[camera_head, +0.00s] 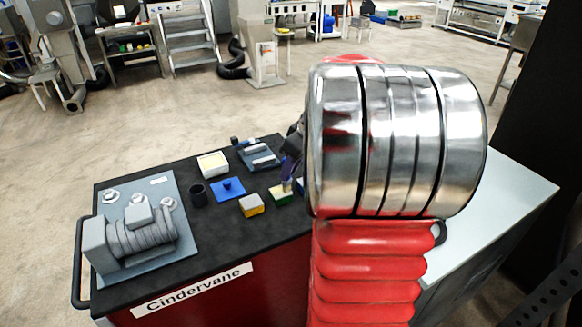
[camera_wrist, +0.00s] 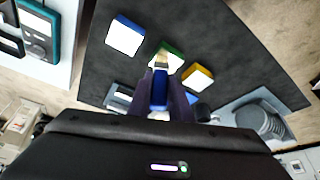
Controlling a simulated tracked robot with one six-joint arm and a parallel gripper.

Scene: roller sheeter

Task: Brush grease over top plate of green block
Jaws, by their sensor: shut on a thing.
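My gripper (camera_wrist: 161,88) is shut on a brush with a blue handle (camera_wrist: 159,92). The brush's pale bristles (camera_wrist: 161,60) point at the green block (camera_wrist: 170,49) and overlap its white top plate in the wrist view. I cannot tell whether the bristles touch the plate. In the head view the green block (camera_head: 280,195) sits on the black cart top, just below the brush tip (camera_head: 287,185). My arm hides most of my gripper there.
A yellow block (camera_head: 251,205) and a blue block (camera_wrist: 125,34) flank the green one. A black cup (camera_head: 198,195), blue plate with a knob (camera_head: 228,189), white-topped box (camera_head: 213,164) and grey tray (camera_head: 260,157) stand nearby. A grey roller machine (camera_head: 130,236) fills the cart's left end.

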